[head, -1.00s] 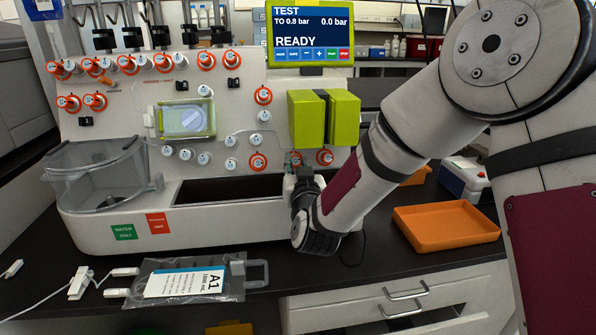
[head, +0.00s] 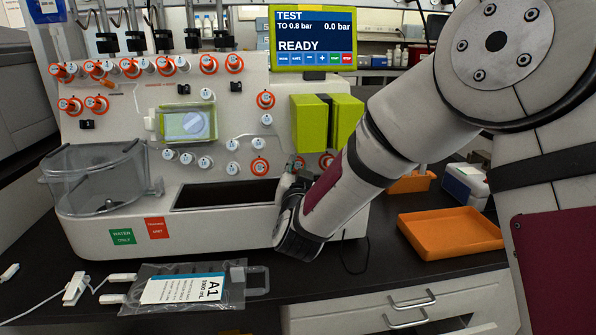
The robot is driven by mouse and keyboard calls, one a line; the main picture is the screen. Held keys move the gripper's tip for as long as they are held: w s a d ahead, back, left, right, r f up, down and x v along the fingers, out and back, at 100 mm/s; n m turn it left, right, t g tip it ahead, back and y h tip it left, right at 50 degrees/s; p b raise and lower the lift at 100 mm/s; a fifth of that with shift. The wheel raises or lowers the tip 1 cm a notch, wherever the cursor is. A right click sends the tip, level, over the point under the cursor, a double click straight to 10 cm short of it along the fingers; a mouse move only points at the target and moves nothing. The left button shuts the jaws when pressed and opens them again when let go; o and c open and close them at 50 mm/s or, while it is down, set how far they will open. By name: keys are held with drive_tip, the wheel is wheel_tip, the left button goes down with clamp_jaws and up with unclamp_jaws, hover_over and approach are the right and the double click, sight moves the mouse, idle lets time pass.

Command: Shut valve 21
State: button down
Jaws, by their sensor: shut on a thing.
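The white cell processor (head: 225,225) carries several small round valves, many with orange rings. Their numbers are too small to read, so I cannot tell which is valve 21. My gripper (head: 297,165) is at the lower right of the front panel, below the green block. It is shut on a valve knob there, which the gripper mostly hides. An orange-ringed valve (head: 327,161) is just right of it, partly hidden by my arm. Another orange-ringed valve (head: 259,166) is to its left, apart from it.
A screen (head: 312,38) above the panel reads READY and 0.0 bar. The green block (head: 309,122) is close above my gripper. An orange tray (head: 455,235) is on the dark bench at right. A bag labelled A1 (head: 190,290) lies in front.

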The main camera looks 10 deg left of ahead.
drive_tip(key=c, duration=1.4)
unclamp_jaws()
drive_tip(key=shift+s, duration=0.1)
drive_tip(key=s+d, duration=0.1)
drive_tip(key=s, duration=1)
drive_tip(key=shift+s+d, duration=0.3)
drive_tip(key=shift+s, duration=0.05)
drive_tip(key=shift+r, duration=0.1)
drive_tip(key=shift+w, duration=0.1)
